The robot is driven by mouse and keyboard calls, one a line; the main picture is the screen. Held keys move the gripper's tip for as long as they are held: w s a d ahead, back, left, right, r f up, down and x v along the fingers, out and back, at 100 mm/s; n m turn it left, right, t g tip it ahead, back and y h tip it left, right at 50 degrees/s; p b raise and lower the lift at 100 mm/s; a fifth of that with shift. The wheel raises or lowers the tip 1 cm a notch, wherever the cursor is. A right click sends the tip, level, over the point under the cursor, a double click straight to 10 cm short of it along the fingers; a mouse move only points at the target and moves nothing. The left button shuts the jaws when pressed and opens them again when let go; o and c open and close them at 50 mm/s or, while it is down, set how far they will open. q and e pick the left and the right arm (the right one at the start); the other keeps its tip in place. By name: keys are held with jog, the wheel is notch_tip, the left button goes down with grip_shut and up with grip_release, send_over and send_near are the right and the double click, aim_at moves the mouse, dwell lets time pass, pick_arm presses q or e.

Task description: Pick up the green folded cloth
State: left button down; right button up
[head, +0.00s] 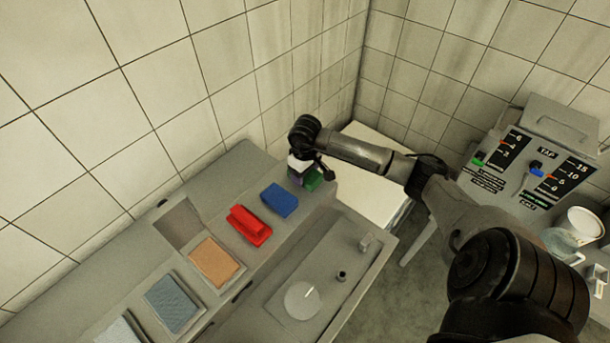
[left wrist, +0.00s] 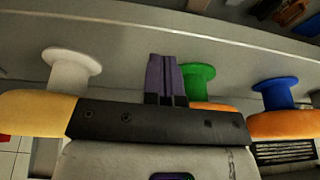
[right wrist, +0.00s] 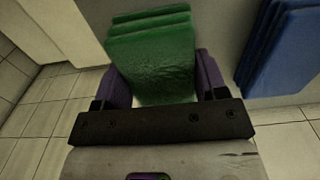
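The green folded cloth (head: 314,181) lies at the far end of the grey counter, partly hidden by my right gripper (head: 303,171). In the right wrist view the cloth (right wrist: 152,55) is a layered green stack. My right gripper (right wrist: 162,88) is open, its purple fingers on either side of the cloth's near end. I cannot tell whether the fingers touch it. My left gripper (left wrist: 165,78) shows only in the left wrist view. Its purple fingers are together with nothing seen between them.
A blue cloth (head: 280,200) lies beside the green one, then red (head: 249,226), orange (head: 217,263) and grey-blue (head: 172,304) items in a row. A tiled wall stands behind. White (left wrist: 70,68), green (left wrist: 197,82) and blue (left wrist: 275,93) knobs stand near my left gripper.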

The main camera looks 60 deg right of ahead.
jog(key=c, duration=0.4)
jog(key=shift+o, duration=0.2)
jog(key=shift+r, duration=0.1)
jog(key=shift+r, duration=0.4)
notch_tip(320, 180, up, 3)
jog(key=shift+b, duration=0.3)
jog(key=s+r+p, duration=0.2)
jog(key=s+r, duration=0.5)
jog(key=s, duration=0.4)
jog(key=shift+s+a+p, duration=0.2)
jog(key=shift+s+p, duration=0.15)
